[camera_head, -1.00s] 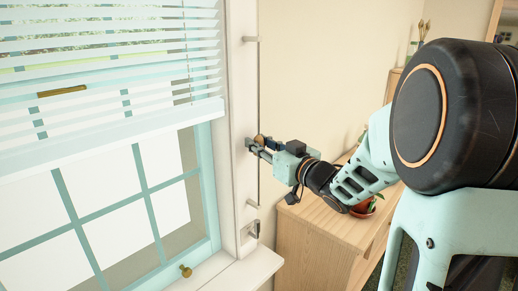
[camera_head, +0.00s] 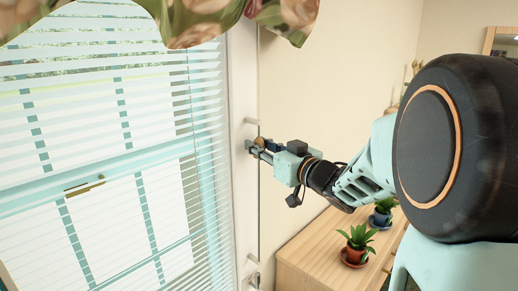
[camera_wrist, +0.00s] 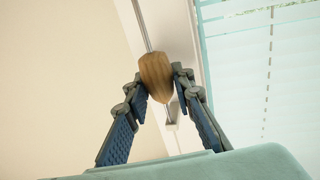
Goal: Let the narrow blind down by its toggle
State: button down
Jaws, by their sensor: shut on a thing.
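The white slatted blind (camera_head: 110,100) hangs over the teal-framed window at the left of the head view. Its slats cover the pane down to the picture's lower edge, and its bottom rail is not in view. The wooden toggle (camera_wrist: 157,76) sits on a thin upright cord or rod (camera_head: 259,200) beside the window frame. In the wrist view the toggle stands between my two fingers, slightly tilted.
A floral valance (camera_head: 190,18) hangs at the top. A lower bracket (camera_head: 252,259) holds the cord line. A wooden cabinet (camera_head: 310,262) with potted plants (camera_head: 357,240) stands under my arm. Bare wall lies right of the cord.

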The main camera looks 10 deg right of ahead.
jog(key=shift+r, duration=0.45)
jog(key=c, duration=1.6)
grip_release()
jog(key=shift+f, duration=0.1)
jog(key=v, duration=0.7)
jog(key=shift+s+d, duration=0.15)
jog(key=shift+s, duration=0.05)
jog(key=shift+d, duration=0.1)
